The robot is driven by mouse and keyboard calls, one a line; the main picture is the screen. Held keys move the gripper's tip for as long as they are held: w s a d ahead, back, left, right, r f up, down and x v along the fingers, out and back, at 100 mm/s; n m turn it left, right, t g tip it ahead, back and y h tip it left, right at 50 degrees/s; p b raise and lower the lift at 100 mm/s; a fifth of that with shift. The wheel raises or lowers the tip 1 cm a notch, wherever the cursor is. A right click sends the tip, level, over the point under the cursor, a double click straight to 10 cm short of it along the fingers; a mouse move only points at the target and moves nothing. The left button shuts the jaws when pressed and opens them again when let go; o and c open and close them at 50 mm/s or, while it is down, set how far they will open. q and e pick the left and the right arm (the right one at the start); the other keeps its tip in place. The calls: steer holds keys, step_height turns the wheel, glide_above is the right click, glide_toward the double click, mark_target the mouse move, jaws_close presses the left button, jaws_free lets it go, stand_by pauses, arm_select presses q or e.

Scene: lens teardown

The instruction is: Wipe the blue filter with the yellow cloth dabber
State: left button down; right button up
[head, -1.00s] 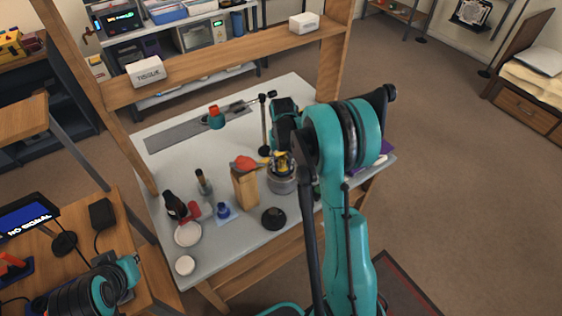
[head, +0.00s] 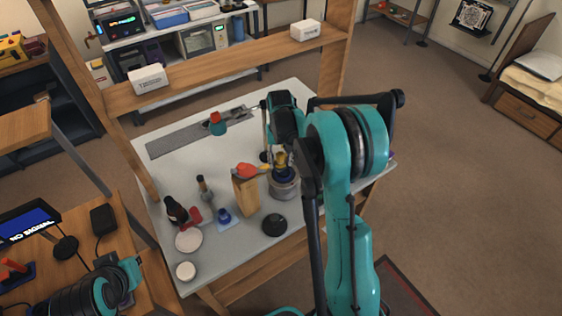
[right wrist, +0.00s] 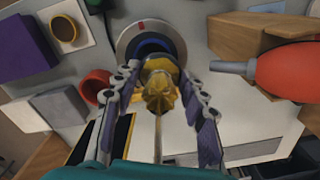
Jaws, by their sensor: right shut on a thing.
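The blue filter (right wrist: 150,45) shows as a dark blue ring in a round grey holder in the right wrist view. It also shows on top of the grey cylinder in the head view (head: 284,172). My right gripper (right wrist: 162,98) is shut on the yellow cloth dabber (right wrist: 162,88), its fingers on either side. The dabber sits over the near part of the filter and hides some of it; I cannot tell if they touch. In the head view the dabber (head: 281,158) appears just above the filter. My left arm is at the lower left; its jaw state is unclear.
A wooden block (head: 246,194) with a red blower (head: 247,170) stands left of the holder. A black round piece (head: 274,225), bottles, white dishes (head: 188,239) and a small blue bottle (head: 223,215) lie nearby. A thin stand rises behind.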

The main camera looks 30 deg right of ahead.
mark_target(281, 154)
steer(key=shift+s+r, duration=0.15)
steer(key=shift+r, duration=0.5)
steer(key=shift+r+p, duration=0.85)
steer(key=shift+r, duration=0.25)
steer(key=shift+f, duration=0.1)
